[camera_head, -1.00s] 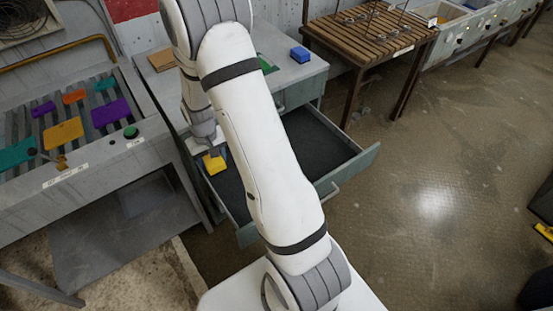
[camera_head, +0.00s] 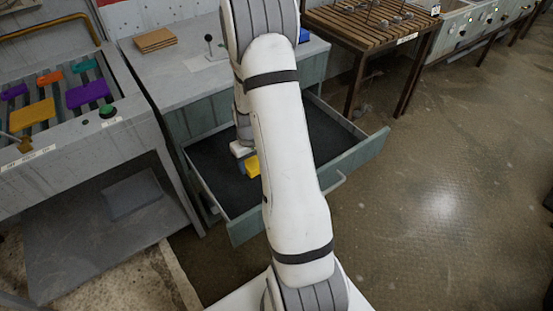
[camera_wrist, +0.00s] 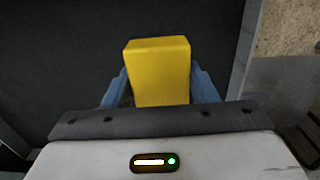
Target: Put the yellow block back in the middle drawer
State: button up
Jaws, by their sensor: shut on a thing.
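The yellow block (camera_head: 252,166) is in my gripper, partly hidden behind my arm in the head view. In the wrist view the yellow block (camera_wrist: 160,70) sits between the two blue fingers of my gripper (camera_wrist: 162,88), which are shut on it. The open drawer (camera_head: 337,168) has a dark floor and grey-green walls. The block and gripper are over the inside of this drawer, towards its left part. The dark drawer floor (camera_wrist: 60,60) fills most of the wrist view behind the block. I cannot tell how high the block is above that floor.
The grey cabinet top (camera_head: 180,85) holds a brown board stack (camera_head: 155,40), a small lever (camera_head: 209,44) and a blue block (camera_head: 304,35). A roller bench (camera_head: 60,135) with coloured pieces stands left. A slatted wooden table (camera_head: 375,30) stands at the back right. The right floor is clear.

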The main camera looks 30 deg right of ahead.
jog(key=shift+s+d+f, duration=0.1)
jog(key=shift+d+f, duration=0.05)
jog(key=shift+f, duration=0.45)
notch_tip(320, 180, down, 9)
jog(key=shift+f, duration=0.1)
jog(key=shift+f+b, duration=0.1)
jog(key=shift+b, duration=0.2)
jog(key=o, duration=0.9)
jog(key=shift+o, duration=0.2)
